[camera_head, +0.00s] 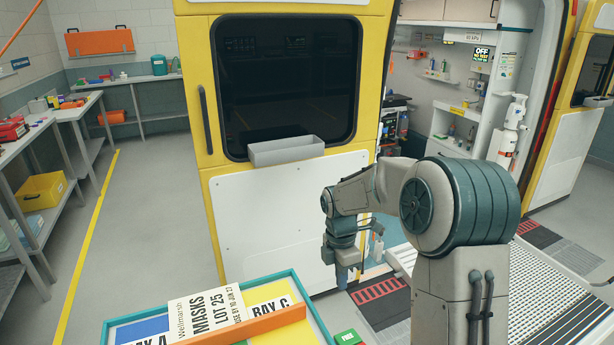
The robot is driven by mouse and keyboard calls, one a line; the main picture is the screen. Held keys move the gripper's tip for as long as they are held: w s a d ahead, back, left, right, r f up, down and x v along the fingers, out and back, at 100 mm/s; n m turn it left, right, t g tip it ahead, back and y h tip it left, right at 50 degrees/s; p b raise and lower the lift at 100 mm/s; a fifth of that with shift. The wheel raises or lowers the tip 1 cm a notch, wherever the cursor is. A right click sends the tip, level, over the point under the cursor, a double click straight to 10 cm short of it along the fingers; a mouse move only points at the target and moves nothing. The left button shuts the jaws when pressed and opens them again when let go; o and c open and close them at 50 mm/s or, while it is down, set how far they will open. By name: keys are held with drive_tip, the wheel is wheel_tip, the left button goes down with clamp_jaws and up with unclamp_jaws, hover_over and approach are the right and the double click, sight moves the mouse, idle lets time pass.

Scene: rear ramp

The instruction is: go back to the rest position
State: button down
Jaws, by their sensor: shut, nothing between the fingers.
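My arm reaches forward from the lower right, folded, with my gripper (345,276) hanging down at its end. My gripper is in front of the white lower panel of the yellow door (270,225). The fingers point down and look closed, with nothing seen in them. They are small here, and I cannot tell how far they are from the door or floor.
A teal-rimmed tray (316,309) with a masks card (203,309) and an orange strip is at the bottom. A grey bin (286,151) is on the door. A ribbed ramp (565,295) is at right. Benches (70,113) line the left; the floor (150,220) there is clear.

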drive_tip(key=s+d+r+m+t, duration=0.1)
drive_tip(key=s+r+m, duration=0.2)
drive_tip(key=s+m, duration=0.4)
drive_tip(key=s+d+r+m+t, duration=0.1)
drive_tip(key=s+r+m+t, duration=0.1)
drive_tip(key=s+r+m, duration=0.2)
drive_tip(key=s+d+r+m+t, duration=0.1)
drive_tip(key=s+r+m, duration=0.2)
drive_tip(key=s+m, duration=0.7)
drive_tip(key=s, duration=0.3)
drive_tip(key=shift+s+d+r+m+y, duration=0.25)
drive_tip(key=shift+s+r+m+y, duration=0.05)
drive_tip(key=shift+s+r, duration=0.1)
